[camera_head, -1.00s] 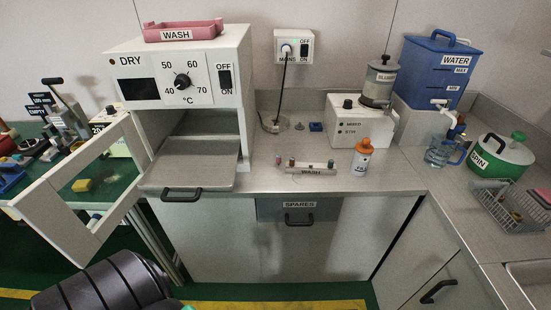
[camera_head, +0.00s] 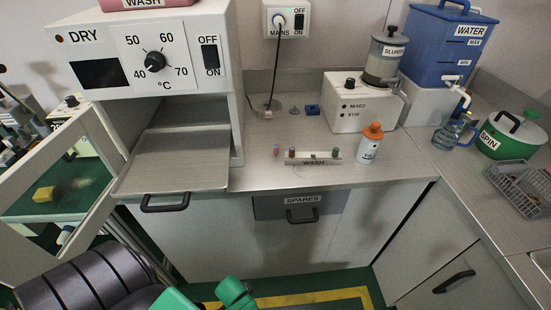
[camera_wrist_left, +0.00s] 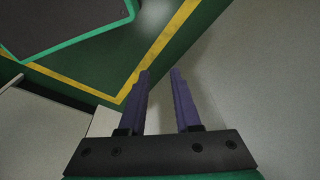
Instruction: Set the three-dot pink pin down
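The rack holds several small pins with coloured tops. My left gripper (camera_wrist_left: 160,72) shows in the left wrist view with its two purple fingers apart and nothing between them. It hangs over the floor beside a pale cabinet front. Neither gripper's fingers show in the head view. My right gripper is not in view.
The DRY oven (camera_head: 150,55) has its door open at left and a grey tray (camera_head: 175,160) pulled out. An orange-capped bottle (camera_head: 369,145) stands right of the rack. A stirrer unit (camera_head: 350,105) stands behind. The counter in front of the rack is clear.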

